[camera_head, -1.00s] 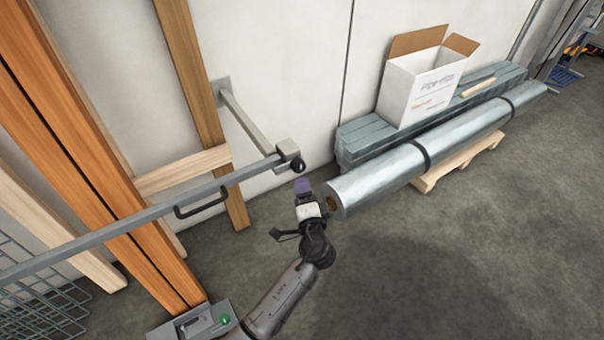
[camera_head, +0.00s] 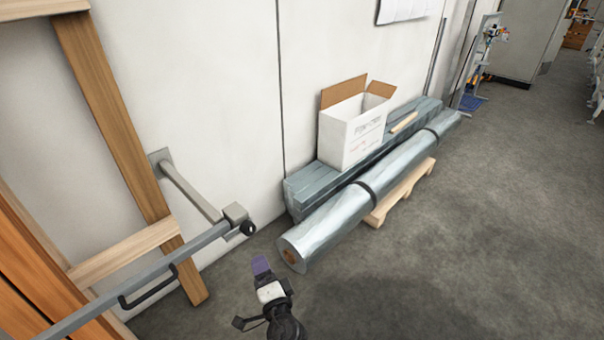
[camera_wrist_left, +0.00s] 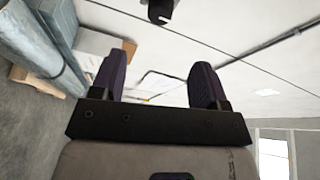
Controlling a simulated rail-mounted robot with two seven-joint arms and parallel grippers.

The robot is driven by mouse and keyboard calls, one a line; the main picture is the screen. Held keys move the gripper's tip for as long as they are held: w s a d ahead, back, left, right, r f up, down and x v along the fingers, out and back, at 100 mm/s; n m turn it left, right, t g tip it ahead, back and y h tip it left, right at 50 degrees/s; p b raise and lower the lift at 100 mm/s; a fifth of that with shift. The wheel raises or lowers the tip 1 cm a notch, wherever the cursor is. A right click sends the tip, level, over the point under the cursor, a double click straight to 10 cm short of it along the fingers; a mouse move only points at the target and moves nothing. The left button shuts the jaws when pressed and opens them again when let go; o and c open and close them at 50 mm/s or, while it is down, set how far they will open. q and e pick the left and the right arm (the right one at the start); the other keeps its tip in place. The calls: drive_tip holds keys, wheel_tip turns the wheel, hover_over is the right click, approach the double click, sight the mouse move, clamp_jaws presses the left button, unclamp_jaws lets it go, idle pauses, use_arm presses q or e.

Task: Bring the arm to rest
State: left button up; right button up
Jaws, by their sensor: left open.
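My left gripper (camera_head: 261,266) shows at the bottom of the head view, held in front of the near end of a foil-wrapped roll. In the left wrist view, its two dark purple fingers (camera_wrist_left: 157,84) stand wide apart with nothing between them. Most of my left arm lies below the edge of the head view. My right gripper is not in either view.
A grey metal bar (camera_head: 150,285) with a handle and a wall bracket (camera_head: 190,188) is left of the gripper. The silver roll (camera_head: 335,216), grey planks and a white open box (camera_head: 351,134) lie along the wall. The floor (camera_head: 460,240) at right is clear.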

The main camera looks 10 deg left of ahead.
use_arm(q)
drive_tip(key=s+a+r+n+g+h+p, duration=0.1)
drive_tip(key=s+r+n+g+h+p, duration=0.2)
drive_tip(key=s+p, duration=0.65)
drive_tip(key=s+a+r+n+g+h+p, duration=0.1)
drive_tip(key=s+r+g+h+p, duration=0.35)
drive_tip(key=s, duration=1.05)
drive_tip(key=s+a+r+n+g+h+p, duration=0.1)
drive_tip(key=s+r+n+g+h+p, duration=0.25)
drive_tip(key=s+p, duration=0.65)
wheel_tip(320, 180, up, 36)
drive_tip(key=s+p, duration=0.2)
drive_tip(key=p, duration=3.3)
drive_tip(key=shift+a+r+m, duration=0.15)
drive_tip(key=shift+m, duration=0.3)
